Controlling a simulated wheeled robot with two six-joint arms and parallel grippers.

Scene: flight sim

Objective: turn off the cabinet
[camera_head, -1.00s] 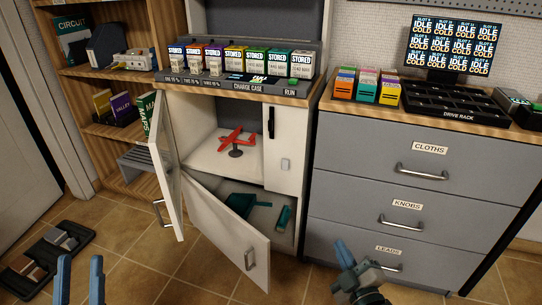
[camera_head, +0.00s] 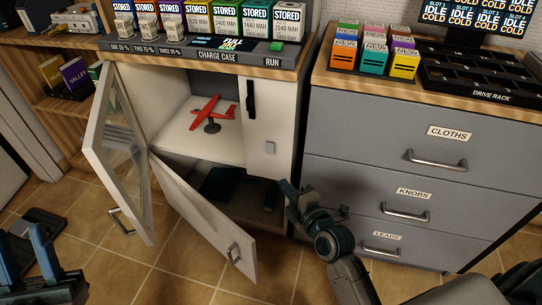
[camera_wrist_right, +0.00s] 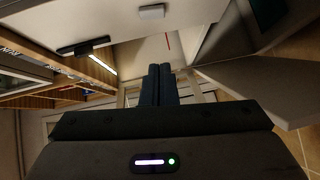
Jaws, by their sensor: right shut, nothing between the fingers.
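The white cabinet (camera_head: 272,185) stands below the charge case counter, with its glass upper door (camera_head: 118,150) and its lower door (camera_head: 205,215) both swung open. A small grey switch (camera_head: 269,148) sits on its right front panel, below a black vertical handle (camera_head: 251,98). The switch also shows at the top of the right wrist view (camera_wrist_right: 151,11). My right gripper (camera_head: 287,190) is shut and empty, below and slightly right of the switch, apart from it in the head view. My left gripper (camera_head: 26,255) is open and empty at the lower left.
A red model plane (camera_head: 212,115) stands on the upper shelf; the lower compartment is dark. A grey drawer unit (camera_head: 350,185) stands close on the right. A dark tray (camera_head: 42,225) lies on the floor at left. Tiled floor is free in front.

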